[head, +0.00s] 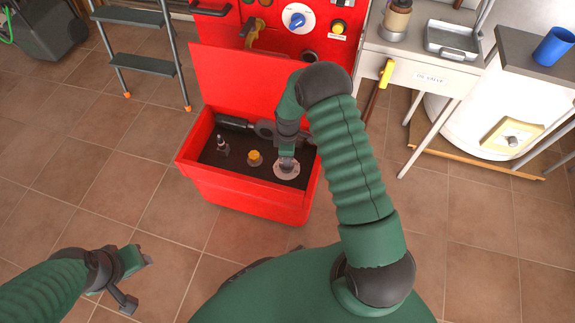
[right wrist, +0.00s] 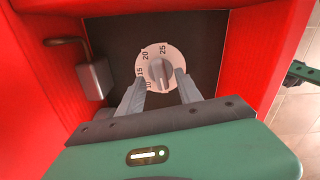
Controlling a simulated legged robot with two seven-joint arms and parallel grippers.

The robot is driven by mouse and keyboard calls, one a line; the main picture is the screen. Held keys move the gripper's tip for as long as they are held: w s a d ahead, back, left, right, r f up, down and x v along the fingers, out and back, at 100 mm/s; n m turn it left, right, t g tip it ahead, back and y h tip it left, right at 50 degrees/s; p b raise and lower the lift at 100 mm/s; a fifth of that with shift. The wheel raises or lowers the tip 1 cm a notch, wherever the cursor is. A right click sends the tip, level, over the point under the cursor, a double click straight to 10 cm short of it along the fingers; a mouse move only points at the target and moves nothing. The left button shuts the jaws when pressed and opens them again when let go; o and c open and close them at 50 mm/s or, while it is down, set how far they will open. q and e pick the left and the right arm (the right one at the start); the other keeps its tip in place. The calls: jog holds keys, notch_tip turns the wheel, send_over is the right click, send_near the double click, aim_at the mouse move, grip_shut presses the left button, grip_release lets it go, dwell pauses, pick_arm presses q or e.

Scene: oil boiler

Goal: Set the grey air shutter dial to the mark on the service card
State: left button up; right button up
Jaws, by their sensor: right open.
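The grey air shutter dial (right wrist: 160,72) sits on the dark floor inside the red housing in the right wrist view. Its pale round plate carries the numbers 10, 15, 20 and 25, with a raised grey bar across the middle. The dial plate also shows in the head view (head: 287,171), partly hidden by my gripper. My right gripper (right wrist: 160,84) is open, its fingers on either side of the bar; I cannot tell whether they touch it. My left gripper (head: 137,280) is open and empty above the floor at lower left. I cannot make out a service card.
The red box (head: 243,200) also holds a yellow-topped knob (head: 255,158) and a small dark fitting (head: 222,145). Its raised red panel (head: 237,80) stands behind. A step ladder (head: 143,66) is at left, a metal table (head: 438,73) at right.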

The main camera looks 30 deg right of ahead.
notch_tip(320, 180, down, 3)
jog(key=shift+b, duration=0.35)
jog(key=shift+r, duration=0.1)
jog(key=shift+c, duration=0.4)
grip_shut()
